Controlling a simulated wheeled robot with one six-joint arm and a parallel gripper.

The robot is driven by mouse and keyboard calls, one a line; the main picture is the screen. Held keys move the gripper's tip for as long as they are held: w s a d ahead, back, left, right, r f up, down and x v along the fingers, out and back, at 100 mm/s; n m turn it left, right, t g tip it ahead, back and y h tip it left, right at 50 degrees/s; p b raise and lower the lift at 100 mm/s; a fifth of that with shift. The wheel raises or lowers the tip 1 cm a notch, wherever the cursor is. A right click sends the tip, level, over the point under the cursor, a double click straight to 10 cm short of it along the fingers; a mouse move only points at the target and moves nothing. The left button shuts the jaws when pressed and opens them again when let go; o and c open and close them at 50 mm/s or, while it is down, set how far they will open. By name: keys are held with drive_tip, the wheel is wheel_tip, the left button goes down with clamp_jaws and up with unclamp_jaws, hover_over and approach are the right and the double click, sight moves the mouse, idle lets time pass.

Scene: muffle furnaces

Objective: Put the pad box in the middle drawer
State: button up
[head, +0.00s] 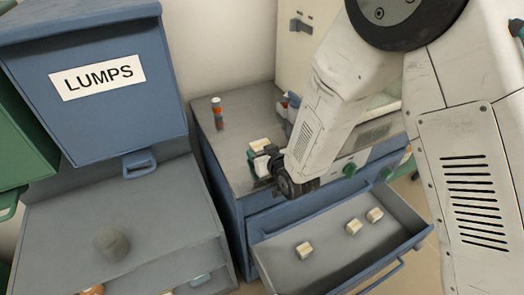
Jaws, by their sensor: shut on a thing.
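My gripper (263,160) is over the grey top of the blue drawer cabinet, near its front edge, at the end of my white arm. It is shut on a small cream pad box (260,145); the dark fingers hide part of the box. I cannot tell whether the box touches the top. Below and to the right of my gripper, a grey drawer (325,262) of the cabinet is pulled out, under a shut blue front (256,201). Three similar cream boxes (305,250) lie spread inside it, with bare floor between them.
At left is a blue bin labelled LUMPS (105,85) above a grey surface with a round grey lump (110,242). A pale furnace-like unit stands behind my arm.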

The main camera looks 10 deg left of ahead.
drive_tip(key=o, duration=1)
drive_tip(key=shift+f, duration=0.15)
